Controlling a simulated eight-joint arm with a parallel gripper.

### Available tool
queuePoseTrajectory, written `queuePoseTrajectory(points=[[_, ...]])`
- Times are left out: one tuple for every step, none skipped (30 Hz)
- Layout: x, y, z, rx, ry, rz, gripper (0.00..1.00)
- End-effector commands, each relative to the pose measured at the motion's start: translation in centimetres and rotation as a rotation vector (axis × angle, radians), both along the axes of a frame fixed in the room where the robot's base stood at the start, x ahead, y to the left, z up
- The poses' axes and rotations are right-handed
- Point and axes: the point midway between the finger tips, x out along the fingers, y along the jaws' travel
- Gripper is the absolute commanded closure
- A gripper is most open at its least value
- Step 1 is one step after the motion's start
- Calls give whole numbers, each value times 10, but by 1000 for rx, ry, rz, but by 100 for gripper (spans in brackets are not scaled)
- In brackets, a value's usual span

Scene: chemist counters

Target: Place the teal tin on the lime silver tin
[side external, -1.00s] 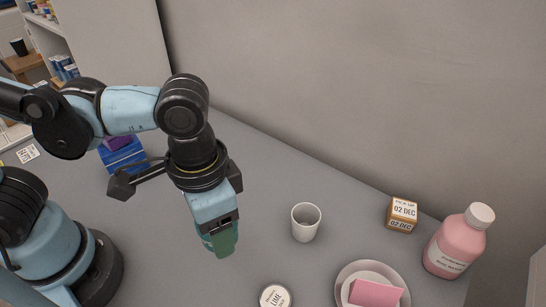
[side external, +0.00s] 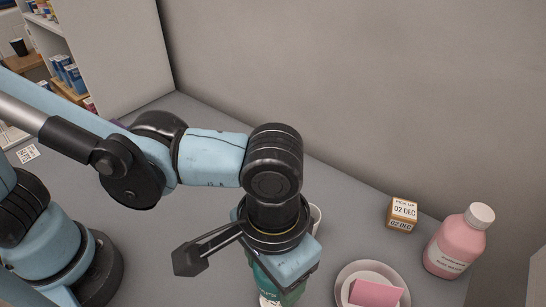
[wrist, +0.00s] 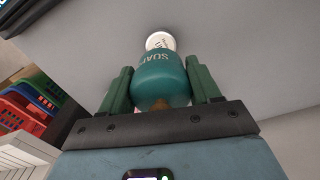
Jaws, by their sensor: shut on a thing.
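The teal tin (wrist: 160,80), with pale lettering on it, is between the two green fingers of my gripper (wrist: 162,88) in the wrist view. My gripper is shut on it and holds it upside-down to that camera's view. In the side view the tin (side external: 265,284) shows in part below my wrist, near the bottom edge. The lime silver tin (wrist: 160,40) shows its round white top just beyond the teal tin in the wrist view. It is mostly hidden behind my gripper in the side view. I cannot tell whether the two tins touch.
A white cup (side external: 316,217) is mostly hidden right behind my wrist. A dish with a pink block (side external: 375,294) stands close on the right. A small orange box (side external: 402,214) and a pink bottle (side external: 457,243) stand farther right. Coloured baskets (wrist: 28,108) show at left in the wrist view.

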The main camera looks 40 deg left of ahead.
Motion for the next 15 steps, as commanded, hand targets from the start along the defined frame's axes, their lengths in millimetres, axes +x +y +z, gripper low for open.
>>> queuePoseTrajectory(points=[[0, 0, -7, 0, 0, 0, 100], [0, 0, -11, 0, 0, 0, 100], [0, 0, -16, 0, 0, -1, 100], [0, 0, -19, 0, 0, -1, 100], [0, 0, -22, 0, 0, -1, 100], [0, 0, -25, 0, 0, -1, 100], [0, 0, -27, 0, 0, -1, 100], [0, 0, -28, 0, 0, -1, 100], [0, 0, -30, 0, 0, -1, 100], [0, 0, -32, 0, 0, -1, 100], [0, 0, -35, 0, 0, -1, 100], [0, 1, -39, 0, 0, -1, 100], [0, 0, -43, 0, 0, -1, 100], [0, 0, -46, 0, 0, -1, 100], [0, 0, -51, 0, 0, -1, 100]])
